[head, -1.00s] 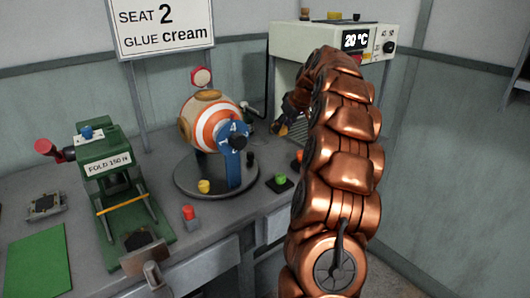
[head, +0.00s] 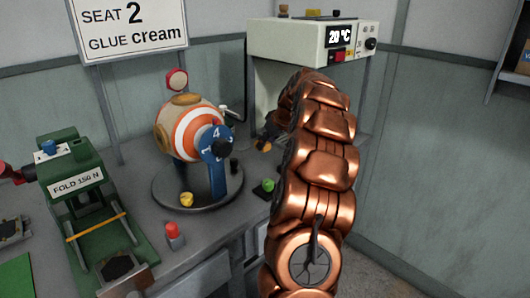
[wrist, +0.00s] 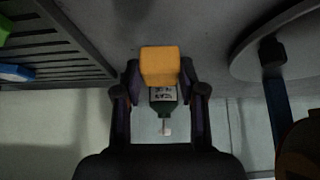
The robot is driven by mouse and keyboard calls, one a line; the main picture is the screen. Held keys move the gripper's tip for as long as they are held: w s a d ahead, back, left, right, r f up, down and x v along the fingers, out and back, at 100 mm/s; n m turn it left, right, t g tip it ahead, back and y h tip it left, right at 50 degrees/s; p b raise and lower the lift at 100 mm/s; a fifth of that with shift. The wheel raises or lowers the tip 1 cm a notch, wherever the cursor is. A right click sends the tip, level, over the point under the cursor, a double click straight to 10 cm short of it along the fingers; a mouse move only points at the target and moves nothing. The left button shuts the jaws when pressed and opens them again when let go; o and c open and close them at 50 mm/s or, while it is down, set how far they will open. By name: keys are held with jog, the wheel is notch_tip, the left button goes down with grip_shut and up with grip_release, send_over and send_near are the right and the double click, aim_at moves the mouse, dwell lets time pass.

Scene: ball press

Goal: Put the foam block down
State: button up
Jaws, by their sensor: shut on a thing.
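The foam block (wrist: 160,64) is a yellow-orange block at the middle of the wrist view. My gripper (wrist: 160,80) is shut on it, with a dark finger at each side. In the head view my gripper (head: 269,132) is small and partly hidden behind my copper arm, beside the turntable and in front of the white cabinet. A small orange patch there may be the block. The wrist view shows a grey surface close by the block; I cannot tell whether they touch.
A green labelled bottle (wrist: 163,97) shows just beyond the block. A slatted rack (wrist: 60,45) is at the wrist view's left. The turntable (head: 170,200) carries a striped ball (head: 190,130). A green press (head: 90,200) stands left. A white cabinet (head: 290,42) reads 20 °C.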

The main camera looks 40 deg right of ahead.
aim_at(268, 149)
jog(key=shift+f, duration=1.8)
jog(key=shift+f, duration=0.2)
jog(key=o, duration=1)
jog(key=shift+r, duration=0.1)
jog(key=shift+r, duration=0.15)
jog(key=v, duration=1.2)
